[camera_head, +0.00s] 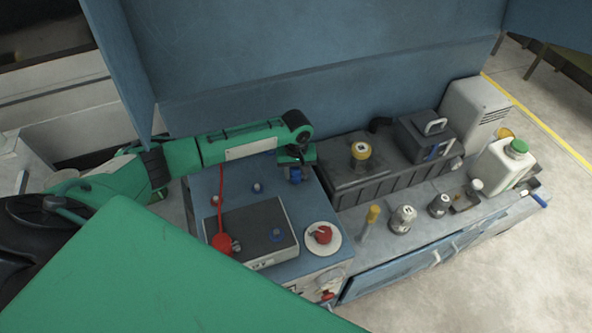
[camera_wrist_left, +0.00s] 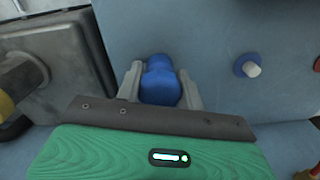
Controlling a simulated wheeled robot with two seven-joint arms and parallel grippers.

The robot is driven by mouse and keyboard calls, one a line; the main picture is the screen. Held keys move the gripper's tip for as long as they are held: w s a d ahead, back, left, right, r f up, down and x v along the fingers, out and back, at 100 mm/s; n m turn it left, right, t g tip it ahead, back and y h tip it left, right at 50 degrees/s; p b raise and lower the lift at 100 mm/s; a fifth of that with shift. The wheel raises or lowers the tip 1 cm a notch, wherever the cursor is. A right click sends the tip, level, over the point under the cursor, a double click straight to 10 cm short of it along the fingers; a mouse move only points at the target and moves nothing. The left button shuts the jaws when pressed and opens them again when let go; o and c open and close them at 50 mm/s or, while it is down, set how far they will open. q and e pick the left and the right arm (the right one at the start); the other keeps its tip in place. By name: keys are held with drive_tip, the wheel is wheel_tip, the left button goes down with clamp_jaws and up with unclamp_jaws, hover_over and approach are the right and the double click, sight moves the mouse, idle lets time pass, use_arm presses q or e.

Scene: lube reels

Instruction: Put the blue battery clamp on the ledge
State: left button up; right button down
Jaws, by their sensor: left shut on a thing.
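The blue battery clamp (camera_head: 295,176) is at the end of my left arm, over the far right part of the blue cabinet top (camera_head: 205,185). In the left wrist view the clamp (camera_wrist_left: 160,84) sits between the two grey fingers of my left gripper (camera_wrist_left: 159,78), which is shut on it. In the head view my left gripper (camera_head: 296,165) points down and is small. I cannot tell whether the clamp touches the surface beneath. Which surface is the ledge is not clear. My right gripper is not in view.
A dark panel (camera_head: 245,220) with a red clamp (camera_head: 222,243) and a blue knob lies on the cabinet top. A red part sits on a white disc (camera_head: 323,238). A dark ribbed case (camera_head: 345,185) stands right of the gripper. Cans and a white jug (camera_head: 500,163) stand farther right.

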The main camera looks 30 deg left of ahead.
use_arm(q)
drive_tip(key=shift+f, duration=0.1)
drive_tip(key=o, duration=1)
wheel_tip(320, 180, up, 11)
drive_tip(key=b, duration=0.3)
drive_tip(key=shift+b, duration=0.3)
drive_tip(key=shift+r, duration=0.65)
